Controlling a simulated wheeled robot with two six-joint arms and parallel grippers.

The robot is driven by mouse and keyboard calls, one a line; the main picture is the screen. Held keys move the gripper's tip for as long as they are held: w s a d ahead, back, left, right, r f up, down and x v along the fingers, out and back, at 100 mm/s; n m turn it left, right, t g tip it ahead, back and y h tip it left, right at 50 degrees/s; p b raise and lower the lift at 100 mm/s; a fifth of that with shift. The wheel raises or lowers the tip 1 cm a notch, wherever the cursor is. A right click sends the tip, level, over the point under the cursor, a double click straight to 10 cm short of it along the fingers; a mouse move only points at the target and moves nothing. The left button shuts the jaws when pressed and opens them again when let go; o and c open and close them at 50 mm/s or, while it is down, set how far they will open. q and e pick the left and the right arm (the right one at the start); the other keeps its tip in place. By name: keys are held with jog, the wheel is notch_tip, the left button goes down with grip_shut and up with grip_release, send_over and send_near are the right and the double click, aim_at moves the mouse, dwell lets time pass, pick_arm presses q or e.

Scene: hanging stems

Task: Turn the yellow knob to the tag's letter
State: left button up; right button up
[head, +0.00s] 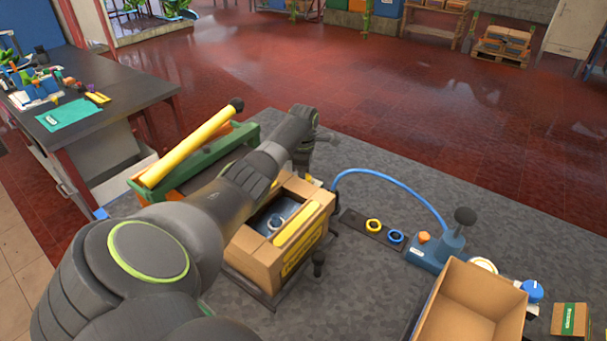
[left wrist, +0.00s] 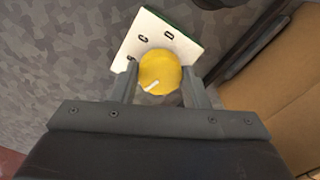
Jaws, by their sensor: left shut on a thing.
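A white pointer line on the knob points to the lower left of that picture. My left gripper (left wrist: 160,80) is shut on the knob, one finger on each side. In the head view my left arm reaches over to the far side of the cardboard box, and its gripper is mostly hidden behind the arm and box. I cannot make out the tag's letter. My right gripper is not in view.
An open cardboard box (head: 251,248) stands close to my left arm, beside a green crate (head: 146,193) with a yellow tube. A blue hose (head: 400,178) runs to a blue block (head: 436,252). Another open box (head: 470,312) is at front right. Grey mat lies clear behind.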

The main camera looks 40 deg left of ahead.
pick_arm(q)
jog(key=m+p, duration=0.2)
jog(key=shift+r+m, duration=0.25)
jog(key=shift+m, duration=0.05)
jog(key=m+p, duration=0.1)
jog(key=m, duration=0.1)
jog(key=shift+m, duration=0.4)
jog(key=m+p, duration=0.1)
jog(key=m, duration=0.2)
jog(key=shift+f+m, duration=0.1)
jog(key=shift+m, duration=0.2)
jog(key=m+p, duration=0.1)
jog(key=m, duration=1.1)
jog(key=shift+m, duration=0.3)
jog(key=m, duration=0.4)
jog(key=shift+m, duration=0.3)
jog(key=shift+m+b, duration=0.35)
jog(key=shift+m, duration=1.45)
